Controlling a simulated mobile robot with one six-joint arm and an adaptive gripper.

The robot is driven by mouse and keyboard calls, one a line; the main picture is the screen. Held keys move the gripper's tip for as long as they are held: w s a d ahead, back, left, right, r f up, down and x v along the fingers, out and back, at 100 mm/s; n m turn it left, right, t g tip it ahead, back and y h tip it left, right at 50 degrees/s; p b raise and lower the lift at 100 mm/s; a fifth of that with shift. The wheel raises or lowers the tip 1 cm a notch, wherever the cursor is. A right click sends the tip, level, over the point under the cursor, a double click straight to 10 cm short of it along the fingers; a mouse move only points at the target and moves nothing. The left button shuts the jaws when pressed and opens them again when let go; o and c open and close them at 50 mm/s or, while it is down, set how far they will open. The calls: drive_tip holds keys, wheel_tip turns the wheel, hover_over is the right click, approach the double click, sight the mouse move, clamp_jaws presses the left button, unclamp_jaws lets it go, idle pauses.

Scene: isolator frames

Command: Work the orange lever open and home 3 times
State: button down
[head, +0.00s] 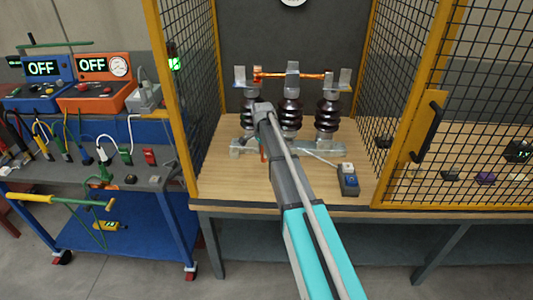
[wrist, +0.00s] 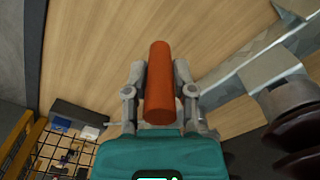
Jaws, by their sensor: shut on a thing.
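The orange lever (wrist: 160,85) is a round orange bar in the wrist view, upright in the picture, between the two fingers of my gripper (wrist: 159,72). The fingers are closed on its sides. In the head view, only a small red-orange piece of the lever (head: 263,152) shows beside my arm; the arm hides most of it and the fingertips. The isolator (head: 291,112) stands on the wooden bench with dark ribbed insulators. A copper bar (head: 270,75) spans level across its top, seeming to lie between the metal contacts.
A yellow-framed mesh cage (head: 178,90) walls the bench (head: 220,178) on both sides. A small grey and blue box (head: 348,180) sits on the bench right of my arm. A blue cart (head: 95,235) with instruments and cables stands left. The bench front is mostly clear.

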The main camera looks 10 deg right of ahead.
drive_tip(key=shift+w+a, duration=0.1)
drive_tip(key=shift+w, duration=0.05)
drive_tip(key=shift+c, duration=2.2)
unclamp_jaws()
